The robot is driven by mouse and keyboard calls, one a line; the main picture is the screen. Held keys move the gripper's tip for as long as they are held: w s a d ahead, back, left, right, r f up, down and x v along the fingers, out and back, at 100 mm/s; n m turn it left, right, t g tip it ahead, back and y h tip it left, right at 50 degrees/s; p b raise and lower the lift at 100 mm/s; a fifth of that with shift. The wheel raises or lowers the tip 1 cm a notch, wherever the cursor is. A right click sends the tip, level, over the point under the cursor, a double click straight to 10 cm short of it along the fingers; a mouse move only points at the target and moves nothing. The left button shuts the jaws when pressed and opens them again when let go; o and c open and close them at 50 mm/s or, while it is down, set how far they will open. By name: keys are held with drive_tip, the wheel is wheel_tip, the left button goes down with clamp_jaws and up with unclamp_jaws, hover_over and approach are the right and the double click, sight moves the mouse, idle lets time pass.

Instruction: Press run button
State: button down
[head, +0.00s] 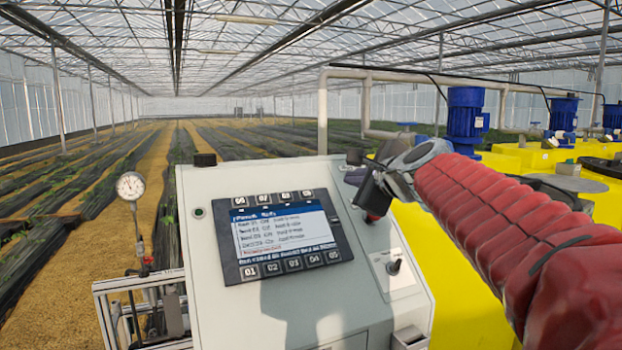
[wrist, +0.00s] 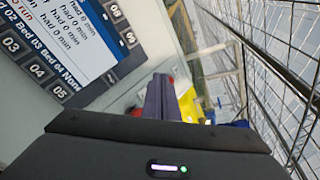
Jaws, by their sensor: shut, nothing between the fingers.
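The grey control cabinet (head: 320,300) has a sloped face with a screen panel (head: 288,237). Numbered buttons run above and below the screen text, 01 to 05 (head: 291,264) along the bottom. No button is readable as "run". My gripper (head: 367,193) is shut and empty, just right of the screen panel, in front of the cabinet's upper right. It hides part of the face there. A red part (head: 371,218) shows just below it. In the wrist view my shut fingers (wrist: 159,98) point past the panel's corner, beside button 05 (wrist: 60,92). Contact cannot be told.
A black knob (head: 393,267) is on a plate at the cabinet's lower right. A small round green indicator (head: 199,212) is left of the screen. A pressure gauge (head: 130,186) stands at left. Yellow tanks (head: 455,270) with blue motors (head: 466,118) fill the right.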

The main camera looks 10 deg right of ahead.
drive_tip(key=w+d+r+m+t+h, duration=0.1)
drive_tip(key=w+d+r+m+t, duration=0.1)
drive_tip(key=w+d+r+m, duration=0.2)
wheel_tip(320, 180, up, 2)
drive_tip(key=d+m, duration=0.2)
drive_tip(key=shift+w+d+h, duration=0.25)
drive_tip(key=shift+d+h, duration=0.05)
drive_tip(key=shift+w+a+f, duration=0.2)
drive_tip(key=shift+w+f, duration=0.75)
drive_tip(key=shift+f, duration=0.15)
drive_tip(key=shift+w+a+f, duration=0.2)
drive_tip(key=shift+w+f, duration=0.8)
drive_tip(key=shift+f, duration=0.05)
drive_tip(key=shift+w+a+f, duration=0.2)
drive_tip(key=shift+w+f, duration=0.75)
drive_tip(key=shift+f, duration=0.15)
drive_tip(key=shift+w+f, duration=0.25)
drive_tip(key=shift+w, duration=0.05)
